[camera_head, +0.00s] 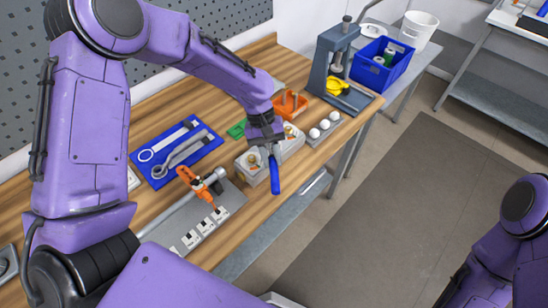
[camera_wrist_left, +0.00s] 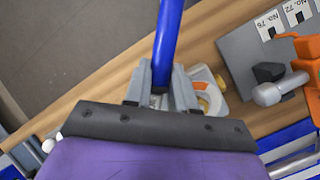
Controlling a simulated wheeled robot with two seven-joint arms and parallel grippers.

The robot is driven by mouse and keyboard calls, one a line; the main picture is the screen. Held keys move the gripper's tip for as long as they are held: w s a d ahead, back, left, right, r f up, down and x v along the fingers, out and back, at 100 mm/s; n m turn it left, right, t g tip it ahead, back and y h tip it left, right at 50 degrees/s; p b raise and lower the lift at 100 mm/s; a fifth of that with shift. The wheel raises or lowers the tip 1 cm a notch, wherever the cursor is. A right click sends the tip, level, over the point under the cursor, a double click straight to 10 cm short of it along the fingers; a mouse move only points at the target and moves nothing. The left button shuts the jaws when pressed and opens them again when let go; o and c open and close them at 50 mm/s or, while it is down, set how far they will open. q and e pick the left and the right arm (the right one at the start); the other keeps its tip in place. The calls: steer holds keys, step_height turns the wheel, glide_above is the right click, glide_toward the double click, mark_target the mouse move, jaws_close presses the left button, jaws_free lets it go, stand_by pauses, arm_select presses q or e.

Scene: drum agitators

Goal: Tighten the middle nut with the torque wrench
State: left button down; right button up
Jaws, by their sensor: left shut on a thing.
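My left gripper (camera_head: 268,144) points down over the workbench and is shut on the blue handle of the torque wrench (camera_head: 274,176). The handle sticks out past the bench's front edge. It also shows in the left wrist view (camera_wrist_left: 168,40), running up from between my left gripper's fingers (camera_wrist_left: 160,88). The wrench head is hidden. Pale grey blocks with brass-coloured nuts stand beside and behind the gripper: a near nut (camera_head: 252,161) and a far nut (camera_head: 289,131). The middle nut is hidden by the gripper. My right gripper is out of view.
A blue tray (camera_head: 198,149) with wrenches lies left of the blocks. A press (camera_head: 334,65), orange bin (camera_head: 291,104) and white balls (camera_head: 324,124) stand at the far end.

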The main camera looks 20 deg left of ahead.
arm_select(q)
steer(key=shift+r, duration=1.1)
stand_by(1.1)
steer(key=shift+s+r, duration=0.1)
steer(key=shift+r, duration=1.35)
